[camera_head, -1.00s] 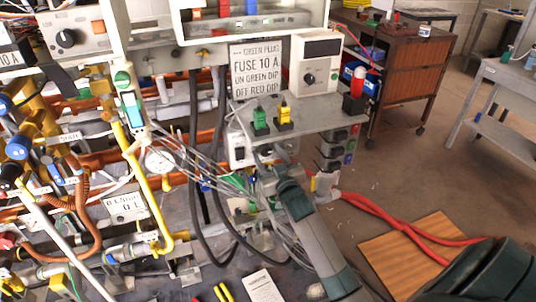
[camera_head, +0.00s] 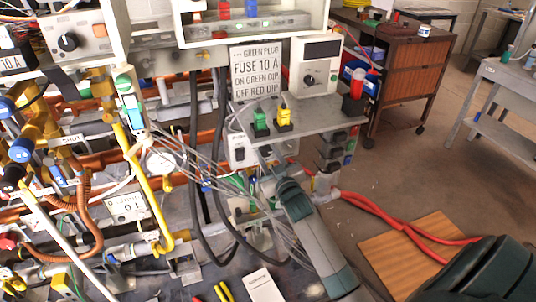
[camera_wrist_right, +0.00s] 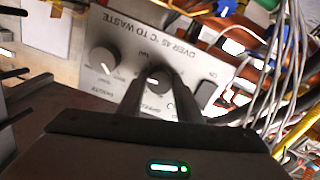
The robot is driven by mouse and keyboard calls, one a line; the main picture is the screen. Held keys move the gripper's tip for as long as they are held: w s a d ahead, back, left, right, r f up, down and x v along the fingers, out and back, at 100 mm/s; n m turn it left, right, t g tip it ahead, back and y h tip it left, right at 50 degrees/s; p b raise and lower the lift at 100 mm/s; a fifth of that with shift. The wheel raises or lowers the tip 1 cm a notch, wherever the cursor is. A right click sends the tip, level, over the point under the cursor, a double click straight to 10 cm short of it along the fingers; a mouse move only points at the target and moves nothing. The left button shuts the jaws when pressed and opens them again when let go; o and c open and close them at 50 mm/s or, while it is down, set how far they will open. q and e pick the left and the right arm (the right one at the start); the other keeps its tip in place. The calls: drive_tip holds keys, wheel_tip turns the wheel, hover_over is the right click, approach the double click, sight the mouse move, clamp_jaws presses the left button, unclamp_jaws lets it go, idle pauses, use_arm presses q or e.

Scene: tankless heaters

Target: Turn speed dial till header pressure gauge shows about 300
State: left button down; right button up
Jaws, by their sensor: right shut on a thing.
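A second knob (camera_wrist_right: 103,60) sits left of the held one. Loose grey wires (camera_head: 205,158) run close to my right wrist. The shelf (camera_head: 310,117) stands above the hand. Red hoses (camera_head: 385,220) cross the floor at right. Open floor lies beyond.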

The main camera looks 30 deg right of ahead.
drive_tip(key=o, duration=1)
drive_tip(key=shift+o, duration=0.2)
drive_tip(key=shift+s, duration=0.1)
use_arm(q)
drive_tip(key=shift+s+a+f+g+y+b, duration=0.15)
drive_tip(key=shift+s+a+f+g+b, duration=0.15)
drive_tip(key=shift+a+b, duration=0.2)
drive_tip(key=shift+s+a+f+g+y+b, duration=0.15)
drive_tip(key=shift+s+a+f+g+b, duration=0.05)
drive_tip(key=shift+s+a+g+b, duration=0.2)
use_arm(e)
drive_tip(key=v, duration=1.7)
drive_tip(key=shift+s, duration=0.15)
use_arm(q)
drive_tip(key=shift+f, duration=0.1)
use_arm(e)
drive_tip(key=shift+d, duration=0.1)
drive_tip(key=shift+f, duration=0.2)
